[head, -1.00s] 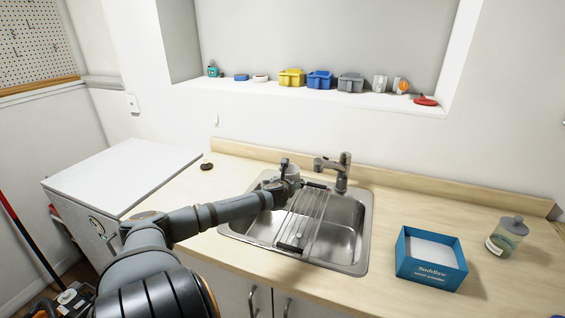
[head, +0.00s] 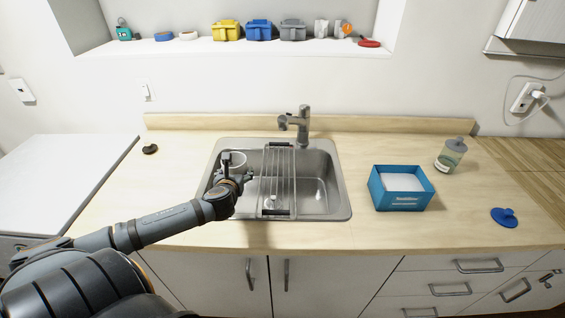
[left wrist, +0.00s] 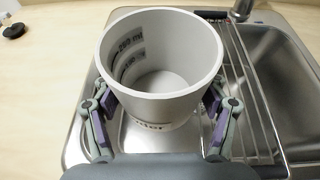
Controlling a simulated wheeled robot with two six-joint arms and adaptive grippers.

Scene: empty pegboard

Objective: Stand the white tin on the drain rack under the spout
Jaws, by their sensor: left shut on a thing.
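The white tin (head: 239,159) is upright in my left gripper (head: 236,178), over the left part of the sink. In the left wrist view, the empty tin (left wrist: 160,85) has dark measuring marks inside, and the left gripper's fingers (left wrist: 160,112) close on both its sides. The drain rack (head: 279,183) lies front to back across the sink, just right of the tin; its bars (left wrist: 252,85) also show in the wrist view. The spout (head: 284,122) of the tap (head: 303,125) is above the rack's back end. My right gripper is out of view.
The steel sink (head: 325,180) is open right of the rack. A blue powder box (head: 400,203), a lidded jar (head: 451,155) and a blue stopper (head: 504,217) stand on the right counter. A dark round thing (head: 150,149) lies at left. The left counter is mostly clear.

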